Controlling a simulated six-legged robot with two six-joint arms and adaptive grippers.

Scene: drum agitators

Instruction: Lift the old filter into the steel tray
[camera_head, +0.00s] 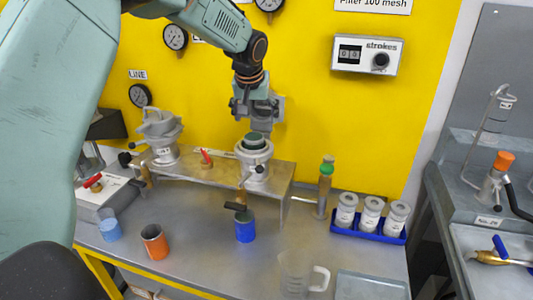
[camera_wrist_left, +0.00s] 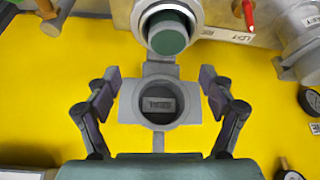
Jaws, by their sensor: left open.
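The old filter, a dark green round piece (camera_head: 254,137), sits in the open mouth of a grey housing (camera_head: 254,172) on the bench manifold. In the left wrist view the filter (camera_wrist_left: 167,40) shows inside a pale ring. My left gripper (camera_head: 256,108) is above and behind the housing, its fingers open. In the wrist view the fingers (camera_wrist_left: 158,97) stand wide apart on either side of a raised grey lid (camera_wrist_left: 130,105) with a round recess and label. The filter lies beyond the fingertips, not between them. A flat grey tray (camera_head: 370,290), apparently the steel tray, lies at the front right.
A second housing (camera_head: 162,150) stands left on the manifold. A blue rack (camera_head: 368,232) holds white canisters. A clear jug (camera_head: 296,277), a blue cup (camera_head: 245,228) and an orange cup (camera_head: 154,243) stand toward the front. The yellow panel (camera_head: 310,120) is close behind the gripper.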

